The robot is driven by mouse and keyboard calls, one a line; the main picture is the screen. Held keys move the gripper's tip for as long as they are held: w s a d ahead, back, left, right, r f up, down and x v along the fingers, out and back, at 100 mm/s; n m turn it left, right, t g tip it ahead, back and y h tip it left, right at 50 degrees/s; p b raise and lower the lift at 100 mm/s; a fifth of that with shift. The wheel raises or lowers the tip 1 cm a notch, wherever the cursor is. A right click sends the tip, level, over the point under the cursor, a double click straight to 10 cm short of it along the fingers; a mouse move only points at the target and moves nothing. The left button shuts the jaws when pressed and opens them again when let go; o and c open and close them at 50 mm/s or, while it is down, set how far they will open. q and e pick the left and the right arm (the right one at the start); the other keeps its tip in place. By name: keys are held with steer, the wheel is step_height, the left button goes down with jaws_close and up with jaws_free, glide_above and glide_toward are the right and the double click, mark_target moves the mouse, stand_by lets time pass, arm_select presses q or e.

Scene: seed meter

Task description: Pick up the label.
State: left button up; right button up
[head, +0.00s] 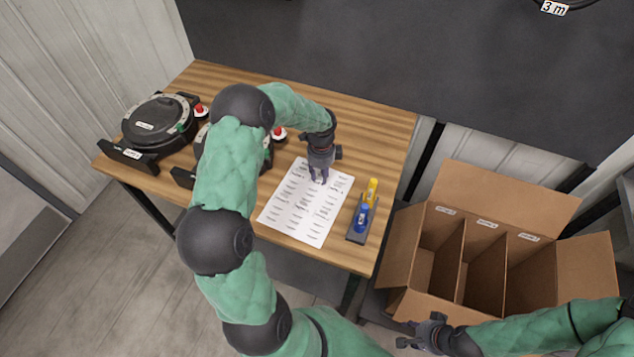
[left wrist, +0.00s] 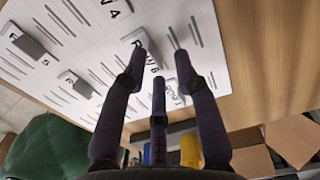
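A white printed sheet (head: 300,215) lies on the wooden table, with rows of text; it also fills much of the left wrist view (left wrist: 75,30). Small pale raised label pieces (left wrist: 35,48) sit on it, another (left wrist: 76,84) nearby. Which one the task means I cannot tell. My left gripper (head: 319,178) points down at the sheet's upper right part. In the left wrist view its dark fingers (left wrist: 160,68) are spread, with printed text between them and nothing visibly held. My right gripper (head: 408,338) hangs low at the front of the carton, away from the sheet; its finger opening is unclear.
A dark tray with a yellow marker (head: 372,190) and a blue marker (head: 361,216) stands right of the sheet. A round black seed meter (head: 155,122) is at left; another is partly hidden by my left arm. An open cardboard box (head: 452,292) with three compartments stands right of the table.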

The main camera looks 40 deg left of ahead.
arm_select(q)
steer(key=shift+f, duration=0.45)
jaws_close()
steer(key=shift+r, duration=0.1)
